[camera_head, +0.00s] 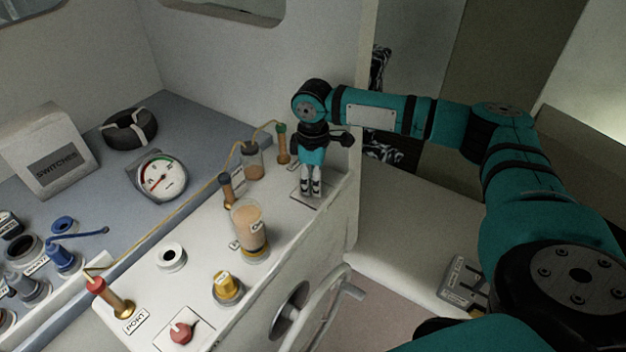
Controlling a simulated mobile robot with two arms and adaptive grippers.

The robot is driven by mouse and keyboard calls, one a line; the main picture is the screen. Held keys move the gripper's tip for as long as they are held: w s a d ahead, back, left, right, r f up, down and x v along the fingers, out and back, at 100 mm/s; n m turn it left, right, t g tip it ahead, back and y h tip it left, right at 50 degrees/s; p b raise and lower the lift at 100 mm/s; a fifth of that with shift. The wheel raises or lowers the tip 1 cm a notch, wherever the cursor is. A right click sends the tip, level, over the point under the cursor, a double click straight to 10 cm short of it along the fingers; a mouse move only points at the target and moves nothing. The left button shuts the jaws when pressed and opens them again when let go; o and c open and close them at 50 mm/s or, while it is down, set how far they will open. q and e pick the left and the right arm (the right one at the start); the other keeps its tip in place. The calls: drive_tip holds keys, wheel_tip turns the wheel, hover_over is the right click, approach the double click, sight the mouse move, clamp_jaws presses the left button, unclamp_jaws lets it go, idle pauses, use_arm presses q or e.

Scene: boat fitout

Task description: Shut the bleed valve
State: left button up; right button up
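My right gripper (311,190) points down at the far right end of the white console (200,258), its fingertips over a small plate (298,201). The fingers are close together; whether anything is between them is hidden or too small to tell. No label that reads as bleed valve is legible. A red knob (181,332) sits on a white square plate at the console's near end. A yellow-capped fitting (227,287) stands behind it. A clear cylinder with tan fluid (249,229) stands mid-console. My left gripper is not in view.
Brass pipe fittings (110,297) and a smaller cup (253,160) stand on the console, joined by thin pipe. A gauge (162,177), a switches box (48,151) and a black ring (129,128) are on the blue-grey counter. A handwheel (318,314) juts from the console front.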

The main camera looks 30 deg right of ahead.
clamp_jaws()
drive_tip(key=shift+n, duration=0.4)
drive_tip(key=n, duration=0.7)
drive_tip(key=shift+n, duration=0.3)
drive_tip(key=n, duration=0.9)
drive_tip(key=shift+r, duration=0.1)
drive_tip(key=shift+n, duration=0.4)
drive_tip(key=o, duration=0.6)
unclamp_jaws()
